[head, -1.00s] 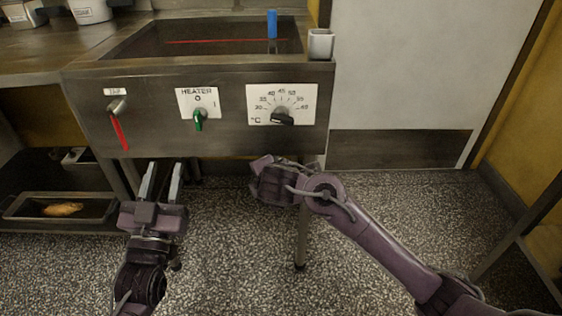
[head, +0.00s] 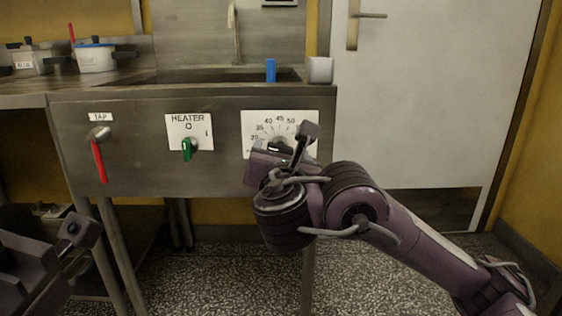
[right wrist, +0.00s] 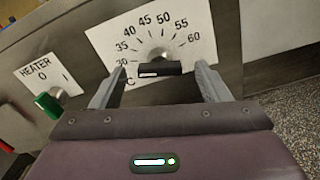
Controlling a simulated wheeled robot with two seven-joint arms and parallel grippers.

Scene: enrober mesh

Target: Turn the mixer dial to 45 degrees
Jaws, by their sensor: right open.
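The mixer dial is a dark bar-shaped knob (right wrist: 160,69) on a white scale plate (right wrist: 101,40) marked from about 30 to 60, with 45 near the top. In the right wrist view the bar lies roughly level across the plate, below the numbers; which end points is unclear. My right gripper (right wrist: 160,74) is open, one finger on each side of the knob, with gaps still visible. In the head view my right gripper (head: 290,148) hides much of the knob and the lower scale plate (head: 250,120).
Left of the dial are a green heater knob (head: 188,149) and a red-handled tap lever (head: 99,160) on the same steel panel (head: 140,150). A blue object (head: 270,70) and a pale cup (head: 320,70) stand above. A white door (head: 430,110) is at right.

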